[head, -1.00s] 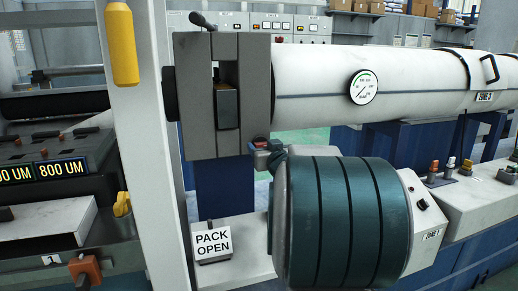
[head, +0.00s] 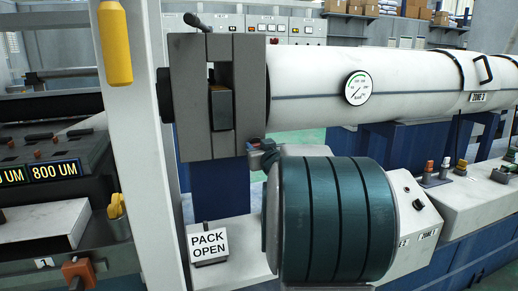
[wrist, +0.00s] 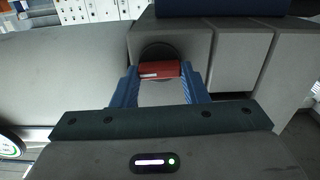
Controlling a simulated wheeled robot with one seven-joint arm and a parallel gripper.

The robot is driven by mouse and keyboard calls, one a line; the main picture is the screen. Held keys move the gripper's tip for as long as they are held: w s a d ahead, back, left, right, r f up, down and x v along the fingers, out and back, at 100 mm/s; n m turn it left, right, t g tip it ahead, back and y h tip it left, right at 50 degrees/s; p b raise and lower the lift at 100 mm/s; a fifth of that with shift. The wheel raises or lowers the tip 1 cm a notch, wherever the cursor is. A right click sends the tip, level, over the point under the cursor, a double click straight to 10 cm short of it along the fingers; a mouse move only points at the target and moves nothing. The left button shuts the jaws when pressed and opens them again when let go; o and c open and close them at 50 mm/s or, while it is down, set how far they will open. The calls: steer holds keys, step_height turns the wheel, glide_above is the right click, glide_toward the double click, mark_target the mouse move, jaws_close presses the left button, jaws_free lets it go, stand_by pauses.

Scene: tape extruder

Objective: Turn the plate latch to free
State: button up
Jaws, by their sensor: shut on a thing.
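The plate latch (wrist: 158,71) is a red bar on a dark round boss at the lower corner of the grey block. In the wrist view it lies crosswise between the blue fingers of my gripper (wrist: 159,84), which is shut on it. In the head view the latch (head: 254,144) shows as a small red patch under the block (head: 188,105). My gripper (head: 264,151) is beside it there, mostly hidden behind my teal arm link. A dark plate (head: 221,107) sits in the block's slot.
The white barrel (head: 310,93) with a dial gauge (head: 358,88) runs right from the block above my arm. A white post (head: 136,150) stands to the left. A PACK OPEN sign (head: 209,243) stands on the light bench below.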

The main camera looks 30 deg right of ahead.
steer(key=shift+w+a+f+n+b, duration=0.15)
steer(key=shift+n+b, duration=2.35)
steer(key=shift+n, duration=1.8)
steer(key=shift+s+a+f+n+b, duration=0.1)
steer(key=shift+n+b, duration=2.4)
steer(key=shift+n, duration=1.8)
steer(key=o, duration=1)
